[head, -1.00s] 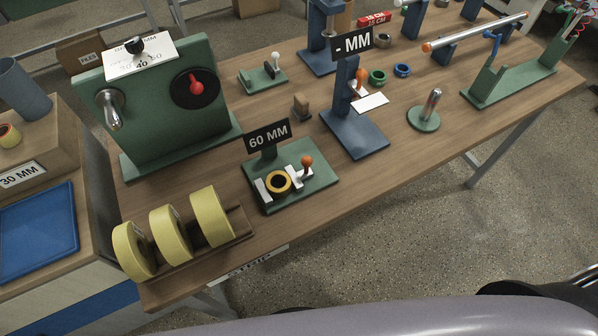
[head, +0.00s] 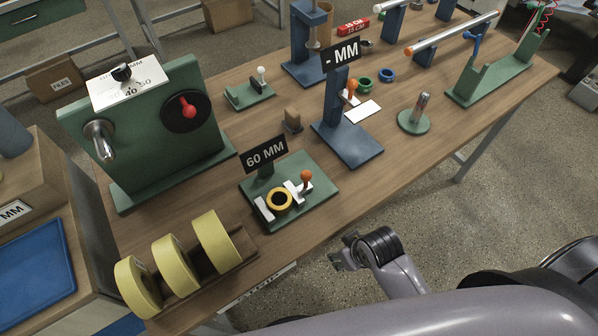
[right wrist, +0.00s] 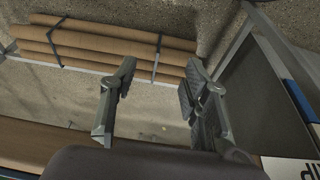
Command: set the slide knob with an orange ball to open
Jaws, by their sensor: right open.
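A slide knob with an orange ball (head: 306,175) stands on a white sliding block on the green base (head: 320,191) under the 60 MM sign (head: 265,152). A yellow ring (head: 279,199) lies between the two white blocks there. Another orange ball (head: 352,86) shows on the blue stand (head: 347,143) with the "- MM" sign. My right gripper (head: 343,254) is off the table's front edge, apart from the knob; in the right wrist view (right wrist: 158,82) its fingers are spread and empty. My left gripper is not in view.
Yellow rolls (head: 177,262) stand in a wooden holder at the table's front left. A green panel (head: 149,140) with a crank and red knob stands behind. Wrapped brown rolls (right wrist: 105,45) lie on the floor.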

